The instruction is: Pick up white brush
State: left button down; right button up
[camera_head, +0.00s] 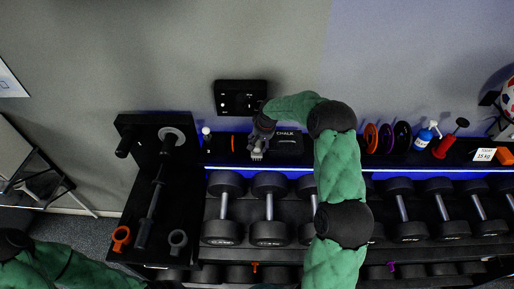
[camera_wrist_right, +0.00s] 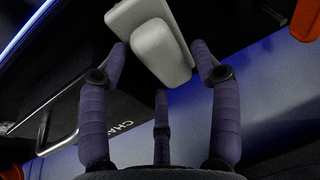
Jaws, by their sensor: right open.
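The white brush (camera_wrist_right: 160,48) is a pale block with a raised, rounded part, at the top middle of the right wrist view. In the head view only a small pale part of it (camera_head: 257,155) shows below my right gripper (camera_head: 260,141), at the shelf. My right gripper (camera_wrist_right: 160,58) is open, with one finger on each side of the brush and a third finger below it. I cannot tell whether any finger touches it. My left arm enters at the lower left; its gripper is out of view.
A black chalk box (camera_head: 287,143) stands right beside my right gripper. An orange disc (camera_head: 233,143) and a small white-topped item (camera_head: 206,132) are to its left. Rows of dumbbells (camera_head: 269,207) lie below. Discs (camera_head: 386,138) and a blue bottle (camera_head: 424,138) are further right.

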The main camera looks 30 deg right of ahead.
jog(key=c, duration=1)
jog(key=shift+r, duration=0.15)
jog(key=shift+r, duration=0.25)
jog(key=shift+c, duration=0.7)
notch_tip(320, 180, up, 2)
jog(key=shift+b, duration=0.4)
grip_shut()
jog(key=s+r, duration=0.1)
jog(key=r, duration=0.1)
jog(key=s+d+r, duration=0.1)
jog(key=s+r, duration=0.1)
jog(key=s+d+r, duration=0.1)
jog(key=r, duration=0.1)
jog(key=shift+s+r+b, duration=0.1)
jog(key=shift+s+b, duration=0.15)
jog(key=shift+b, duration=0.15)
jog(key=s+d+r+b, duration=0.1)
jog(key=s+d+r, duration=0.2)
jog(key=s, duration=0.5)
jog(key=shift+s+d+r, duration=0.15)
jog(key=shift+s+r, duration=0.1)
jog(key=shift+r, duration=0.3)
